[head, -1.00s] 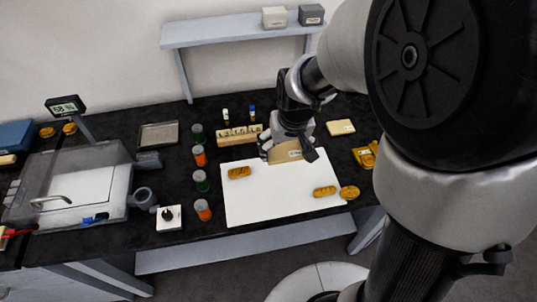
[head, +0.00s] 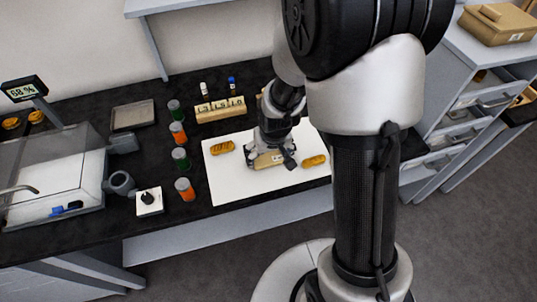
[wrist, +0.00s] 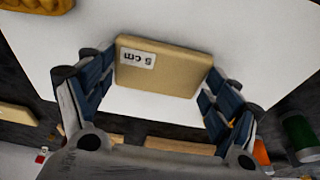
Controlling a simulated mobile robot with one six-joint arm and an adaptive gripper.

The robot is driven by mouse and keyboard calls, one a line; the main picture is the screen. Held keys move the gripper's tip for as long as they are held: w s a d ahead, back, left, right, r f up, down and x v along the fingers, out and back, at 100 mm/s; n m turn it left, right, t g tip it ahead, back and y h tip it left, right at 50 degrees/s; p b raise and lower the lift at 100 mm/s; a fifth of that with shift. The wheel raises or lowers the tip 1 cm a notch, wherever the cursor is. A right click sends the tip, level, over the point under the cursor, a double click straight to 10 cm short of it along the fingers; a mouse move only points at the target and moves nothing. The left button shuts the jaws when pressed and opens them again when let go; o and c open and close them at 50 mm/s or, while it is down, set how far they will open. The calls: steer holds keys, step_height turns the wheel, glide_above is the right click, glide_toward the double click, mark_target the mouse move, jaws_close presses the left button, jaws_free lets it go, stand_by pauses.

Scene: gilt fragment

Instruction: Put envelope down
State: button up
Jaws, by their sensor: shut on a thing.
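The envelope (wrist: 165,72) is a flat tan packet with a white label reading "5 cm". In the wrist view it lies between the two fingers of my gripper (wrist: 158,85), which is shut on its two sides. In the head view the envelope (head: 268,158) shows below my gripper (head: 270,155), over the white sheet (head: 235,185) between two golden fragments. I cannot tell whether the envelope touches the sheet.
One golden fragment (head: 222,147) lies left of my gripper and another (head: 314,161) lies right of it. Several green and orange jars (head: 180,158) stand left of the sheet. A wooden block rack (head: 220,110) stands behind. The sheet's front left is clear.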

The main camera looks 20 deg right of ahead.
steer(key=shift+r, duration=0.15)
steer(key=shift+f, duration=0.3)
steer(key=o, duration=0.8)
steer(key=shift+r, duration=0.1)
steer(key=shift+r, duration=0.1)
